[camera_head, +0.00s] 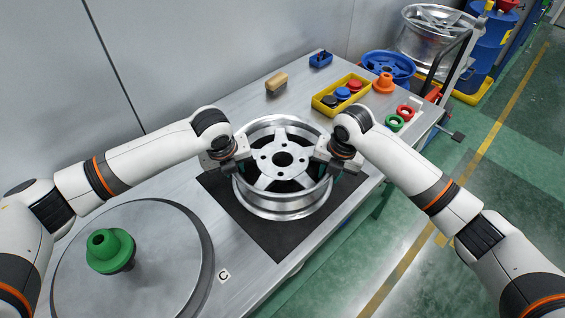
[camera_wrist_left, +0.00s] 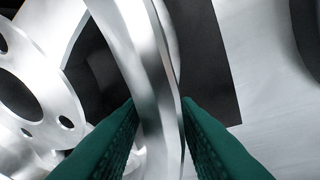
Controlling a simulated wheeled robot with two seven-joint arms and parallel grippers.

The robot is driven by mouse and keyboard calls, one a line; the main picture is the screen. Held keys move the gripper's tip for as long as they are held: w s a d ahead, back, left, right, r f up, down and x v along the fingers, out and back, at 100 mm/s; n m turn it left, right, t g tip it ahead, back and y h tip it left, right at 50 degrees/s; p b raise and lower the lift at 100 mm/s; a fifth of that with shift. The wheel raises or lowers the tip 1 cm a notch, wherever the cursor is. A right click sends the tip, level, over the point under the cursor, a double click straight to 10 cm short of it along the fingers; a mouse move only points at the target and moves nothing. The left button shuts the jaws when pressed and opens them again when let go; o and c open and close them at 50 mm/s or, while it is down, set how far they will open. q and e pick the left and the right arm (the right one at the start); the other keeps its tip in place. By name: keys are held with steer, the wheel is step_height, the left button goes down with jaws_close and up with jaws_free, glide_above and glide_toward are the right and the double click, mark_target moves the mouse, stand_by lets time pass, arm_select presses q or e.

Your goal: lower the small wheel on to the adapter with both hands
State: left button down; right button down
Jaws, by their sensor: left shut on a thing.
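The small wheel (camera_head: 283,208) is silver with several spokes and a centre hole. It lies flat, face up, over a black mat; I cannot tell whether it touches the mat. My left gripper (camera_head: 236,165) is shut on its left rim. In the left wrist view the green fingers (camera_wrist_left: 160,125) sit on either side of the rim (camera_wrist_left: 150,75). My right gripper (camera_head: 332,167) is at the right rim; its fingertips are too hidden to tell their state. The green adapter (camera_head: 109,250) stands upright on the large round grey disc (camera_head: 160,285) at the front left.
The black mat (camera_head: 278,248) lies on the grey table. A yellow tray (camera_head: 325,109) with red, blue and black parts, a wooden block (camera_head: 276,83), a blue box (camera_head: 321,59), an orange cone (camera_head: 384,82) and red and green rings (camera_head: 395,122) are behind. A blue wheel (camera_head: 372,66) lies farther back.

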arm_select(q)
steer(key=shift+w+r, duration=0.15)
steer(key=shift+r, duration=0.05)
arm_select(e)
steer(key=shift+w+r, duration=0.15)
steer(key=shift+r, duration=0.1)
